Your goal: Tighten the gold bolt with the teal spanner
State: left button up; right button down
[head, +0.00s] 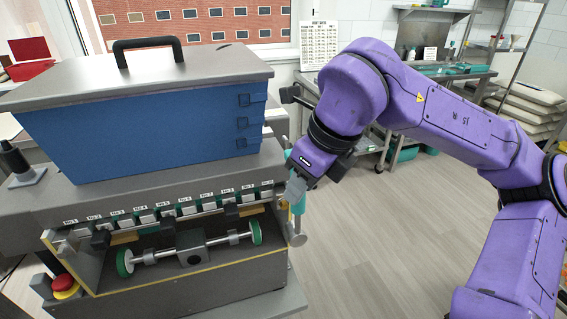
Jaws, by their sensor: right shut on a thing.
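My right gripper (297,187) is at the right side of the depositor machine, pointing down and left. It is shut on the teal spanner (298,207), whose teal part shows just below the fingers, beside the machine's right end. A pale rounded piece (297,239) shows below the teal part; I cannot tell whether it is the spanner's end or part of the machine. My left gripper is not in view.
The depositor has a blue hopper (140,125) with a grey handled lid (135,82). Its front has a row of numbered nozzles and a roller shaft with green wheels (125,262). A red stop button (64,283) sits lower left. Open floor (390,240) lies to the right.

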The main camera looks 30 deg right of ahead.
jog(key=shift+w, duration=0.3)
jog(key=shift+r, duration=0.35)
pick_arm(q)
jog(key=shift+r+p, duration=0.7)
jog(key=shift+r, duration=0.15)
pick_arm(e)
jog(key=w, duration=0.1)
jog(key=w+d, duration=0.1)
jog(key=w, duration=0.1)
jog(key=shift+w, duration=0.15)
